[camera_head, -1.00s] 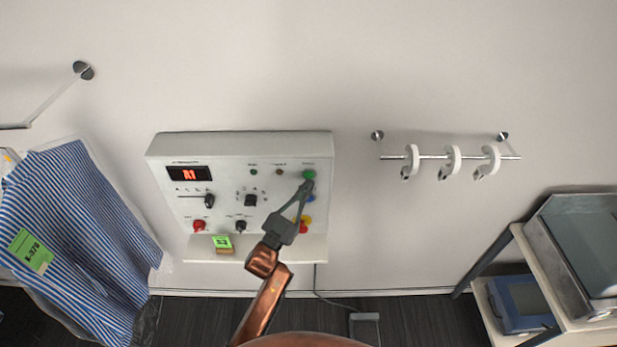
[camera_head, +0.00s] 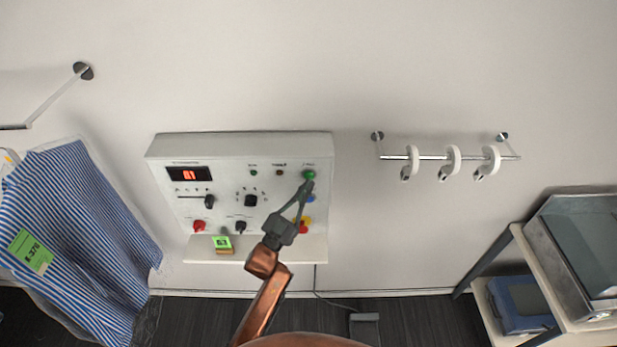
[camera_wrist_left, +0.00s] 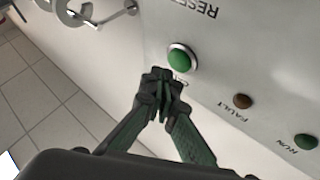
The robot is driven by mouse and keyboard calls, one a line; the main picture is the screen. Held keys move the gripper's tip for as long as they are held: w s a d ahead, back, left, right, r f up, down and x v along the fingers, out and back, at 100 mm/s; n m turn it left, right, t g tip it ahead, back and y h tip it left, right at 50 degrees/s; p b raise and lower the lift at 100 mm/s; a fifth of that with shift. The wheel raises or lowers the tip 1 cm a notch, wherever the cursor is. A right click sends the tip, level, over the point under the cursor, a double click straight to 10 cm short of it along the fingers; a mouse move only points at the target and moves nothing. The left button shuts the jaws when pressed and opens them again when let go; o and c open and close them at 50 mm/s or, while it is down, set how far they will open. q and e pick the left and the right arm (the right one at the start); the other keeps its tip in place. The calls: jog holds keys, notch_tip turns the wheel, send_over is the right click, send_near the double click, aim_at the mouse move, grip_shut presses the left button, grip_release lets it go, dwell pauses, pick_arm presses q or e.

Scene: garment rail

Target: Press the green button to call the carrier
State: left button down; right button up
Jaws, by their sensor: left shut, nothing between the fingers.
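The green button (camera_head: 309,174) is at the upper right of the white control panel (camera_head: 240,147) on the wall. In the left wrist view the green button (camera_wrist_left: 180,59) has a pale ring around it and lies just beyond my fingertips. My left gripper (camera_head: 308,185) is shut and empty, its tips just below the button in the head view. In the left wrist view the closed tips of my left gripper (camera_wrist_left: 163,84) cover part of the label by the button. I cannot tell whether they touch the panel. My right gripper is in neither view.
The panel has a red display (camera_head: 189,174), a red knob (camera_head: 199,226), black knobs and a blue button (camera_head: 311,198). A rail with white rings (camera_head: 452,157) is to the right. A striped garment (camera_head: 80,230) hangs at left. A shelf (camera_head: 515,235) stands at right.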

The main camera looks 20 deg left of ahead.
pick_arm(q)
jog(key=shift+w, duration=0.15)
jog(key=shift+w+a, duration=0.15)
jog(key=shift+w, duration=0.15)
